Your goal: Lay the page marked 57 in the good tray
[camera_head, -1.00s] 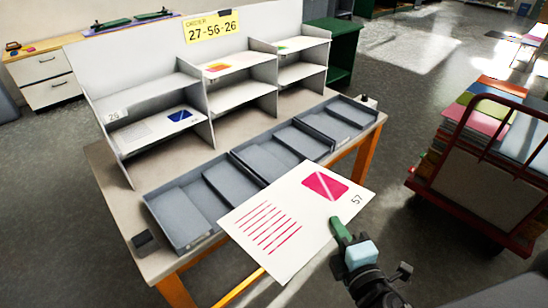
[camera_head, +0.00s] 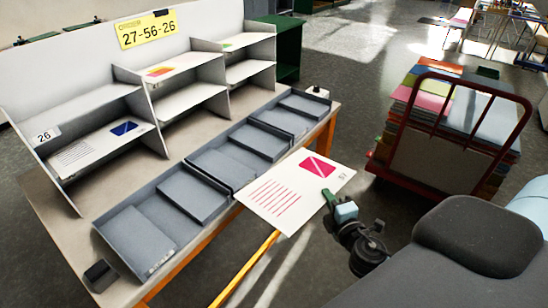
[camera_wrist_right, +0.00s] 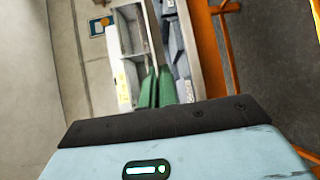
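The page marked 57 (camera_head: 283,208) is white with a red box and red lines. It is in the air in front of the table, close to the tray row's front edge. My right gripper (camera_head: 328,197) is shut on its near right edge; its green fingers (camera_wrist_right: 155,88) show close together in the right wrist view, where I cannot make out the page. A row of grey trays (camera_head: 119,216) lies along the table front. The nearest tray's front label (camera_head: 160,261) is too small to read, so I cannot tell which tray is the good one. My left gripper is out of view.
A white shelf unit (camera_head: 192,102) stands behind the trays, with a page on the shelf marked 26 and a yellow card (camera_head: 147,31) reading 27-56-26. A small dark block (camera_head: 100,273) sits at the table's near corner. A loaded red cart (camera_head: 377,177) stands at right.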

